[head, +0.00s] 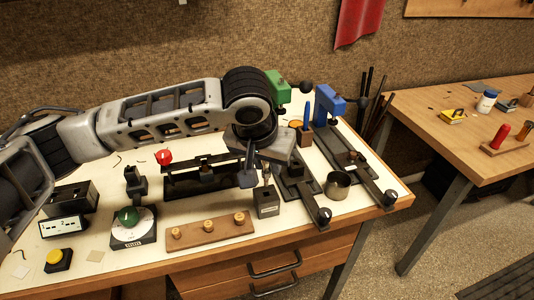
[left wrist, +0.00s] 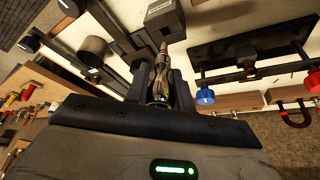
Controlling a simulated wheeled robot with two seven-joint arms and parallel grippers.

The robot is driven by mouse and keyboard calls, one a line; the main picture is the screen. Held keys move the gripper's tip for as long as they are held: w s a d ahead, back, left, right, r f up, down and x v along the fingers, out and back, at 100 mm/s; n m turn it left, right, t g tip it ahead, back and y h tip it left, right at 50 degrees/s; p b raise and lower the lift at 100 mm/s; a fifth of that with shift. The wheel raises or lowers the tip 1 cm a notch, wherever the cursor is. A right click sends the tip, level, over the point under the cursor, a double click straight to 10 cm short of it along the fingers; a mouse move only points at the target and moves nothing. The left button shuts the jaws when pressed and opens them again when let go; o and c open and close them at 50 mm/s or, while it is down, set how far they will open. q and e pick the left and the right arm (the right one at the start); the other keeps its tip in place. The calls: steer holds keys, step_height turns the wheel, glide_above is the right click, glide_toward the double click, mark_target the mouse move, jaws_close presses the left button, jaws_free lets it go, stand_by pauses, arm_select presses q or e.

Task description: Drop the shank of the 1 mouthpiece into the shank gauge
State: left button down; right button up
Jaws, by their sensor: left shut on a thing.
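My left gripper (head: 256,176) reaches over the table from the left and points down. It is shut on a brass-coloured mouthpiece (left wrist: 160,76), held between the two dark fingers in the left wrist view. The mouthpiece's narrow end points away from the gripper, towards a small black block with a pale label, which looks like the shank gauge (head: 267,203). The block also shows in the left wrist view (left wrist: 163,15). The shank tip appears close to the block; I cannot tell whether it touches or enters it. My right gripper is not in view.
A wooden board (head: 195,236) with three brass pieces lies in front. A dial device (head: 133,228) stands to its left. A metal cup (head: 337,185) and long black fixtures with green (head: 278,86) and blue (head: 328,99) clamps stand right. A black fixture with a red knob (head: 163,157) lies behind.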

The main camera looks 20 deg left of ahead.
mark_target(265, 177)
arm_select(q)
steer(key=shift+f, duration=0.75)
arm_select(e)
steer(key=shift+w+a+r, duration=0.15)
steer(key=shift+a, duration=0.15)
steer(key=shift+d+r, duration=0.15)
arm_select(q)
steer(key=shift+p, duration=0.45)
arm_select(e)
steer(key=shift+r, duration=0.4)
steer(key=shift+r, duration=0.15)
arm_select(q)
steer(key=shift+p, duration=0.45)
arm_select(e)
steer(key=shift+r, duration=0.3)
arm_select(q)
steer(key=shift+f, duration=1.7)
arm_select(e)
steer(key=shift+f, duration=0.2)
arm_select(q)
steer(key=c, duration=1.1)
jaws_free()
